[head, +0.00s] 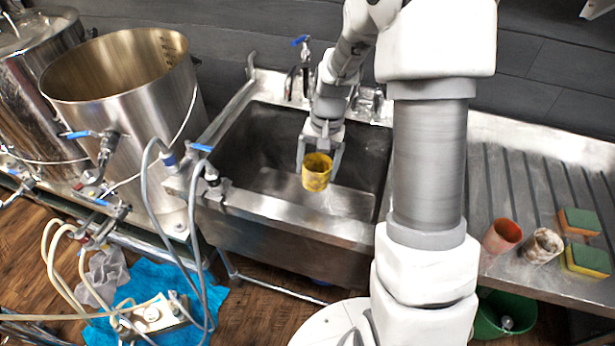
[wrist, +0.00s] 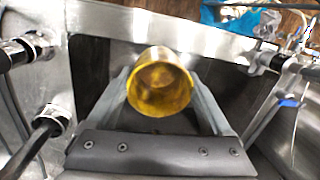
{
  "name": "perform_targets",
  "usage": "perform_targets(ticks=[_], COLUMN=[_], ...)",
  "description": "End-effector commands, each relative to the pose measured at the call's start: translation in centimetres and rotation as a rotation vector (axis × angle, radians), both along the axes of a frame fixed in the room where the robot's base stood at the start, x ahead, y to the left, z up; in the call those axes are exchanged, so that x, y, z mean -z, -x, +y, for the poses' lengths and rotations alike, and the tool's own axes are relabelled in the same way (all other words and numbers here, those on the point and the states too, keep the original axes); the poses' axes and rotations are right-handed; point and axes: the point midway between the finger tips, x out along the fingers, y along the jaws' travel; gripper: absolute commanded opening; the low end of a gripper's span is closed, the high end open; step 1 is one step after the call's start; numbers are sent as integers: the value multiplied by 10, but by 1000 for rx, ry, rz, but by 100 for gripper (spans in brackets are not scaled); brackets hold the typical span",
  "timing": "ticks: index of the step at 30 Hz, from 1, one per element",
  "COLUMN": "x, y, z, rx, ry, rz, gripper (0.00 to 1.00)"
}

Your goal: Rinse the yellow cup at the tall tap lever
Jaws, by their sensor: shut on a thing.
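My gripper (head: 319,165) is shut on the yellow cup (head: 317,174) and holds it over the sink (head: 270,192), near the sink's front edge. In the wrist view the yellow cup (wrist: 161,82) sits between the two fingers, with its open mouth showing and brownish marks on it. A tap with a blue lever (head: 300,41) stands behind the sink at the back wall, left of my arm. The rest of the tap area is partly hidden by my arm.
The drainboard (head: 500,190) at right holds an orange cup (head: 502,236), a whitish stained cup (head: 541,246) and sponges (head: 586,257). A large steel pot (head: 125,85) and hoses (head: 150,190) stand at left. A green bucket (head: 490,322) is below the drainboard.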

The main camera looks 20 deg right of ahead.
Motion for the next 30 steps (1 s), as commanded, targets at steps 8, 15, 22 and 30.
perform_targets(ticks=[8, 15, 22, 30], x=[-52, -100, -127, -87], y=[-14, -19, -17, -16], z=[-60, -114, -145, -151], rx=[784, 1447, 1777, 1834], ry=[-169, -322, -384, -392], rz=[-10, -127, -232, -250], gripper=[30, 30, 30, 30])
